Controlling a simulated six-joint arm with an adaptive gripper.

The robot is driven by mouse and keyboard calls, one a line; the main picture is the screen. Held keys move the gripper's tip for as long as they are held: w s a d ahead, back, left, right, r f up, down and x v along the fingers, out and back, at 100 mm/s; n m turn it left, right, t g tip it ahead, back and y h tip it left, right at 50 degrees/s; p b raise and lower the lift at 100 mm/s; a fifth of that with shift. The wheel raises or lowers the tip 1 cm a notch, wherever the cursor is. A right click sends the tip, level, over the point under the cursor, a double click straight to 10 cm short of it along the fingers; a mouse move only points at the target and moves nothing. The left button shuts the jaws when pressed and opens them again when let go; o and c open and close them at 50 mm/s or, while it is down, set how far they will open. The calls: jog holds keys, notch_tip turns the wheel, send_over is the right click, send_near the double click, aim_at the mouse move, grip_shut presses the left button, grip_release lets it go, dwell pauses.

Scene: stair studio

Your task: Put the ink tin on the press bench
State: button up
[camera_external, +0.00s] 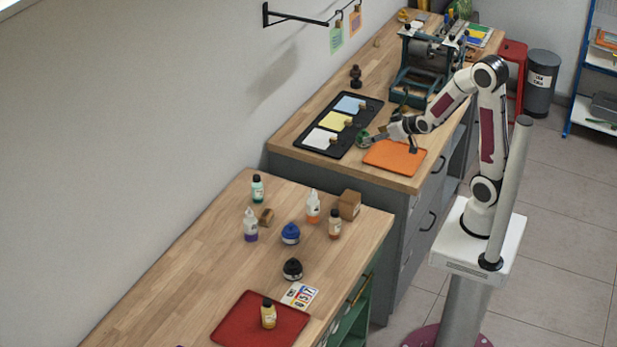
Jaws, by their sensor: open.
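The press bench (345,79) is the farther, higher wooden-topped bench with grey drawers, carrying a dark press (428,62). My gripper (374,138) is open above this bench, near the left edge of an orange mat (396,157). A small round green item (362,137), possibly the ink tin, is right at my fingertips. The gripper partly covers it; I cannot tell whether they touch. On the nearer, lower bench are a blue-topped round jar (290,234) and a black round jar (292,269); neither is clearly marked as a tin.
A black tray (340,99) with blue, yellow and white sheets lies left of my gripper. A dark knob-like object (355,76) stands behind it. The lower bench (180,270) holds several bottles, a cardboard box (349,204) and a red mat (240,322); its left side is clear.

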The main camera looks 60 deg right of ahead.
jog(key=s+a+r+n+g+y, duration=0.1)
jog(key=s+a+r, duration=0.2)
jog(key=s, duration=0.5)
jog(key=s+a+r+n+g+y, duration=0.1)
jog(key=s+a+r+g, duration=0.1)
jog(key=s+a, duration=0.4)
jog(key=s+a+r+g+y, duration=0.1)
jog(key=s+a+r, duration=0.3)
jog(key=s, duration=0.7)
jog(key=shift+a+r+n+g, duration=0.3)
jog(key=shift+a+r+n, duration=0.1)
jog(key=shift+a, duration=0.05)
